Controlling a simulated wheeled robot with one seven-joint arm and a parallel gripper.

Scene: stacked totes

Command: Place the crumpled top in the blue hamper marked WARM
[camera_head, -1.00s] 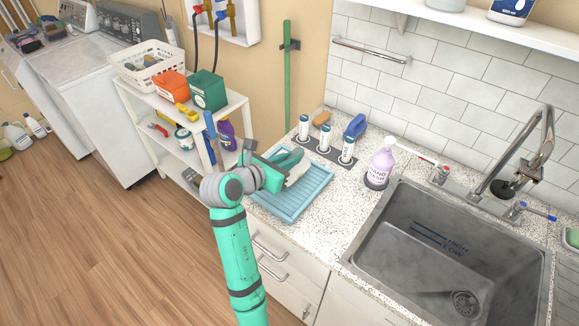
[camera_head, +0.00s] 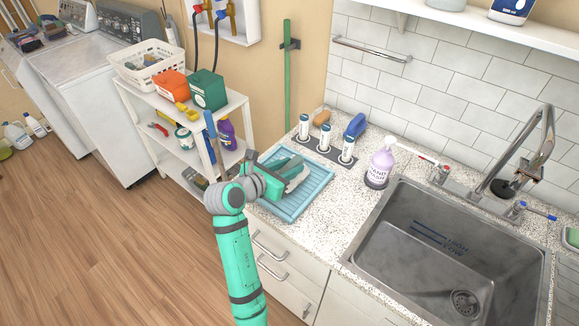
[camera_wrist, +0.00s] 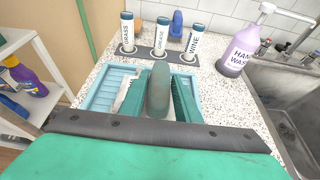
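No crumpled top and no blue hamper marked WARM can be made out in these views. My gripper (camera_head: 280,178) is over the light blue ridged tray (camera_head: 314,193) on the counter. In the wrist view its green fingers (camera_wrist: 158,98) stand apart, one on each side of a grey-green rounded object (camera_wrist: 159,84). Whether they touch it is unclear. A white part (camera_head: 297,181) shows beside the fingers over the tray; what it belongs to is unclear. The tray also shows in the wrist view (camera_wrist: 100,93).
Three labelled bottles (camera_head: 324,137) stand behind the tray, with GRASS, GREASE and WINE readable up close. A purple hand wash bottle (camera_head: 379,167) and a steel sink (camera_head: 450,245) lie to the right. A white shelf cart (camera_head: 150,115) with a basket (camera_head: 150,64) stands left.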

